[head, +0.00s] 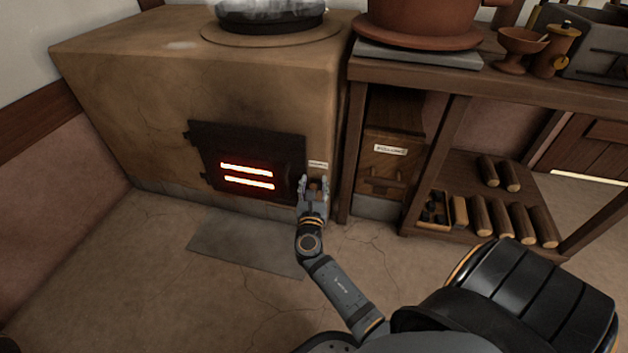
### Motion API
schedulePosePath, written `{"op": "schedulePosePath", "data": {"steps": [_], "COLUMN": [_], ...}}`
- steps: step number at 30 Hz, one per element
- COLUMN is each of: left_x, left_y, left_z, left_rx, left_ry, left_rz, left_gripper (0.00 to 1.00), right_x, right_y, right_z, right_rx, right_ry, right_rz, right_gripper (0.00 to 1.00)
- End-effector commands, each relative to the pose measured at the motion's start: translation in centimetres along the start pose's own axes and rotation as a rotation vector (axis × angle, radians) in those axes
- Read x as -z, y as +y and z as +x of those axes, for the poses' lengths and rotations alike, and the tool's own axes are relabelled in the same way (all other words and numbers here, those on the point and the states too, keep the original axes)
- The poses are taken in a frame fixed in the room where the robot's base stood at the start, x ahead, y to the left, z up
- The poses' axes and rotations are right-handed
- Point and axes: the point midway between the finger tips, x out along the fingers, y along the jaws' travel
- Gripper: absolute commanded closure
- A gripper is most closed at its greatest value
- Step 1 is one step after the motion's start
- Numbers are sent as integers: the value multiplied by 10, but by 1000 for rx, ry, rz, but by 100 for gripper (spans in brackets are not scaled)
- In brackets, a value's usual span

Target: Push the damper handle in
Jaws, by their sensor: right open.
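The damper handle (314,187) shows as a small brown knob on the front of the clay stove (150,95), right of the firebox door and under a small pale label (318,164). My right gripper (314,182) is at the handle, with its two fingers apart on either side of it. I cannot tell whether the fingers touch it, or how far the handle stands out, since the gripper hides part of it. My left gripper is not in view.
The dark firebox door (225,145) has two glowing slots, just left of my gripper. A wooden bench (500,92) stands close on the right, with a labelled drawer box (390,170) and several logs (505,217) below. A grey floor plate (240,245) lies before the stove; the floor left is clear.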

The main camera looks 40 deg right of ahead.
Motion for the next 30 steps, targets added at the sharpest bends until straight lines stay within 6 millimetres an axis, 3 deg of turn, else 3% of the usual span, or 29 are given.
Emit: {"op": "schedulePosePath", "data": {"steps": [9, 14, 30], "left_x": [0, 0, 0], "left_y": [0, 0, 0], "left_z": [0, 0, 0], "left_rx": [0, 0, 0], "left_ry": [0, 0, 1], "left_rz": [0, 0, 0], "left_gripper": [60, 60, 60], "right_x": [-65, -89, -96], "right_y": [0, -1, -1], "right_z": [0, 0, 0], "right_rx": [0, 1, 0], "right_ry": [-4, -2, 0], "right_rz": [5, 3, 0], "right_gripper": [55, 55, 55]}}
